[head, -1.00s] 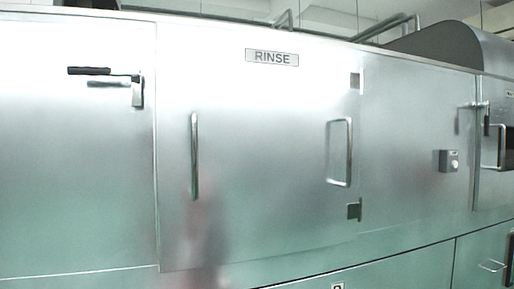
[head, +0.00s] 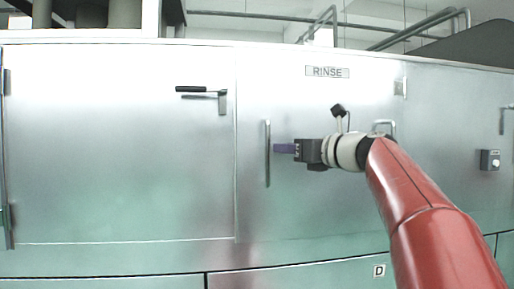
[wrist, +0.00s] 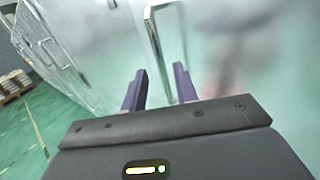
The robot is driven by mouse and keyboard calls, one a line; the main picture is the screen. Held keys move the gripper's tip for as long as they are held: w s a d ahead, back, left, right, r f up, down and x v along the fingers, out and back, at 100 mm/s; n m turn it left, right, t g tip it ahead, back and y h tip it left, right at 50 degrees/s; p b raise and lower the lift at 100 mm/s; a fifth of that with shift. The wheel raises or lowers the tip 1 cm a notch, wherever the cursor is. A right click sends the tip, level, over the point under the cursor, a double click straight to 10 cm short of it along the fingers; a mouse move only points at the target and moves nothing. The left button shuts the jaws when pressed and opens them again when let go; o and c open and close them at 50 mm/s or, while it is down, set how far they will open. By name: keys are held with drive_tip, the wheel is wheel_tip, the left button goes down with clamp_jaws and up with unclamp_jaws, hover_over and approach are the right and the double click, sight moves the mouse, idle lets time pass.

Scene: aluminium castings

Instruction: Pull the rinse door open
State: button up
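The rinse door (head: 300,200) is a flat steel panel under a RINSE label (head: 327,72), and it looks closed. Its upright bar handle (head: 267,153) is near its left edge. The handle also shows in the wrist view (wrist: 153,40), running down toward the gap between my fingers. My gripper (head: 277,148) points left, its purple fingertips just right of the handle in the head view. In the wrist view my gripper (wrist: 159,80) is open with nothing clamped. I cannot tell whether the bar is between the fingertips or just beyond them.
A second steel door with a black-gripped lever latch (head: 200,90) is on the left. Green floor and stacked pallets (wrist: 12,85) show at left in the wrist view.

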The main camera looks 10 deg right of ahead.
drive_tip(key=p+x, duration=0.1)
drive_tip(key=x, duration=0.6)
clamp_jaws()
